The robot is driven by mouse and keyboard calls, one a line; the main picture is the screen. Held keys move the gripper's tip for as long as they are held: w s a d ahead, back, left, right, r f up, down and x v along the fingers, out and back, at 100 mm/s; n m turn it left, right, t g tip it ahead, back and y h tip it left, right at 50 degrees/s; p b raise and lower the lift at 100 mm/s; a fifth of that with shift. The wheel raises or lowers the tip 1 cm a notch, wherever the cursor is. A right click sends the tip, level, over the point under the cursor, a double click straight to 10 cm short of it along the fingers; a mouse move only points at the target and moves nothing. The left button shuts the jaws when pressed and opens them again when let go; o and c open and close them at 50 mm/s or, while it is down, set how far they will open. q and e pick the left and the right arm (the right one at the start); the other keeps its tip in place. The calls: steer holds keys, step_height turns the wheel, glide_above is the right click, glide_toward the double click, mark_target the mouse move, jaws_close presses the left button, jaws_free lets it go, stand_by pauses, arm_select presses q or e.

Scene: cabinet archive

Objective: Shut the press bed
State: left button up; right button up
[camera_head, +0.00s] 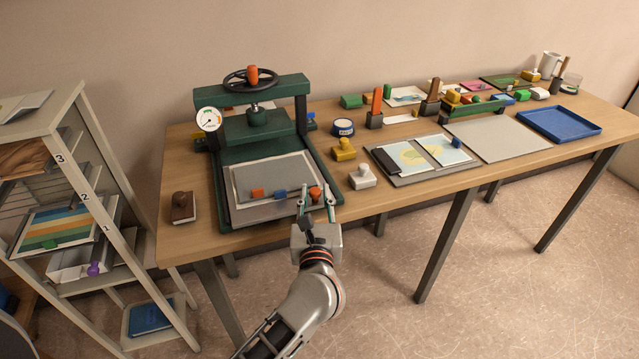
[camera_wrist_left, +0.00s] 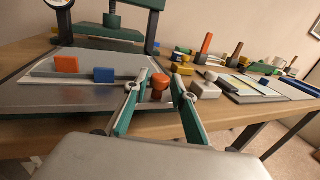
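The green press (camera_head: 254,125) stands at the left of the table, with a hand wheel on top and a dial at its left. Its grey bed (camera_head: 285,205) is slid out toward me, in front of the pressing plate. The bed carries a sheet, an orange block (camera_head: 257,193) and a blue block (camera_head: 280,194). A round orange-red knob (camera_head: 315,193) is at the bed's front right; it also shows in the left wrist view (camera_wrist_left: 160,84). My left gripper (camera_head: 318,188) is open, its fingers on either side of this knob. I cannot tell whether they touch it. My right gripper is out of view.
A brown stamp (camera_head: 183,207) lies left of the press. White (camera_head: 362,177) and yellow (camera_head: 344,150) stamps stand close to its right. Beyond are a print board (camera_head: 420,158), a grey board (camera_head: 497,139) and a blue tray (camera_head: 559,123). Shelves (camera_head: 85,190) stand at the left.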

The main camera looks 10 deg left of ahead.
mark_target(305, 176)
arm_select(q)
steer(key=shift+w+a, duration=0.1)
steer(key=shift+w, duration=0.35)
steer(key=shift+s, duration=0.15)
jaws_close()
steer(key=w+a, duration=0.1)
steer(key=w, duration=0.1)
steer(key=w+a, duration=0.3)
steer(key=w, duration=0.2)
steer(key=shift+a+b, duration=0.2)
steer(key=shift+b, duration=0.1)
jaws_free()
